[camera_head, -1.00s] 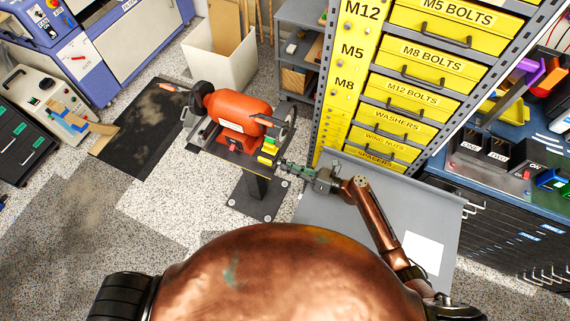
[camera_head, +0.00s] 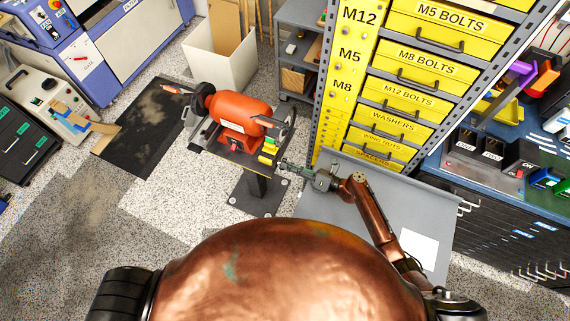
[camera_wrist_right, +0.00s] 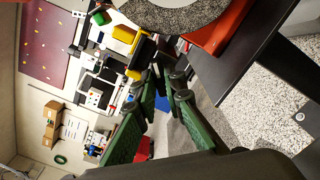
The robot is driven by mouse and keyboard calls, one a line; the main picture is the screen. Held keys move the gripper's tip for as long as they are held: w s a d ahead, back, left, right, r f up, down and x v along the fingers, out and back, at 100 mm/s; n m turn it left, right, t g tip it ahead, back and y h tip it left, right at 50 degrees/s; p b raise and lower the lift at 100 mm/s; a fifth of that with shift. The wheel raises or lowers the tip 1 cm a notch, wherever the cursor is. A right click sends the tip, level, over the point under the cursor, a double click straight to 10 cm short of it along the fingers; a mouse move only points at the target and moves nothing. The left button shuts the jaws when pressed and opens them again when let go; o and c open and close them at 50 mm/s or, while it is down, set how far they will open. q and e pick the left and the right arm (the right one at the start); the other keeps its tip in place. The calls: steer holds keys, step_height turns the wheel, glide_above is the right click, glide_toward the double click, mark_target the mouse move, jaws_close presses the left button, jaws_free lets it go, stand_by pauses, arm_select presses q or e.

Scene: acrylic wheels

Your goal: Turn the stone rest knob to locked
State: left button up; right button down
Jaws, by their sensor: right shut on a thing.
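An orange bench grinder (camera_head: 237,107) stands on a dark pedestal. Yellow (camera_head: 266,158) and green (camera_head: 271,142) parts sit at its right end. My right gripper (camera_head: 284,163) reaches in from the right, beside these parts. In the right wrist view, my gripper's green fingers (camera_wrist_right: 164,84) are closed around a small dark part at the rest, the stone rest knob, mostly hidden by the fingertips. The grinding wheel (camera_wrist_right: 178,12) shows just above. The knob's locked or unlocked marking cannot be read. My left gripper is not in view.
A grey panel (camera_head: 306,205) lies below my right forearm. A rack of yellow drawers (camera_head: 410,85) stands close behind that arm. A white bin (camera_head: 222,62) is behind the grinder.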

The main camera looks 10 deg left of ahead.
steer(key=m+p, duration=0.3)
steer(key=m, duration=0.1)
stand_by(0.3)
steer(key=m+p, duration=0.3)
steer(key=m, duration=0.1)
steer(key=shift+r, duration=0.1)
steer(key=c, duration=1.9)
jaws_free()
steer(key=shift+d, duration=0.1)
steer(key=shift+p+v, duration=0.95)
steer(key=shift+v, duration=2.5)
